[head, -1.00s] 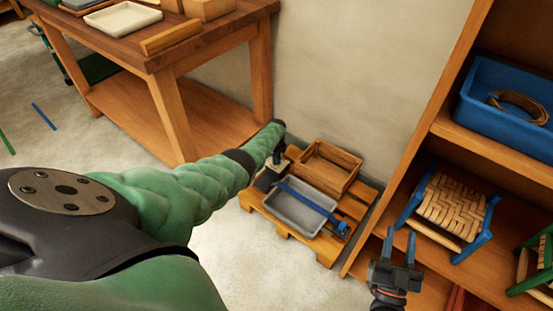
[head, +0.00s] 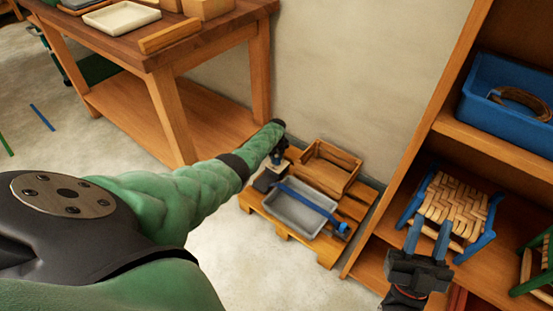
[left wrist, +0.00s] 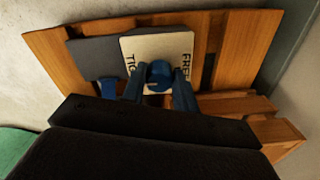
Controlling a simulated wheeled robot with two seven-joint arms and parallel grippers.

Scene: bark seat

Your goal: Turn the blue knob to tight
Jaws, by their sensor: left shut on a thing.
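The blue knob (left wrist: 159,76) sits on a pale plate (left wrist: 155,47) in the left wrist view. Part of a word starting "TI" shows on the plate's left and part of "FREE" on its right; my fingers cover the rest. My left gripper (left wrist: 160,84) is shut on the knob, one finger on each side. In the head view my left gripper (head: 277,157) reaches down to the back left of the pallet, and I cannot make out the knob clearly there. My right gripper (head: 428,238) is open and empty in front of the shelf.
A grey tray (head: 292,219) with a blue bar (head: 308,195) across it and a wooden box (head: 330,168) stand on the wooden pallet (head: 328,250). A workbench (head: 185,50) is at left. The shelf at right holds a woven stool (head: 453,200) and blue bin (head: 478,107).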

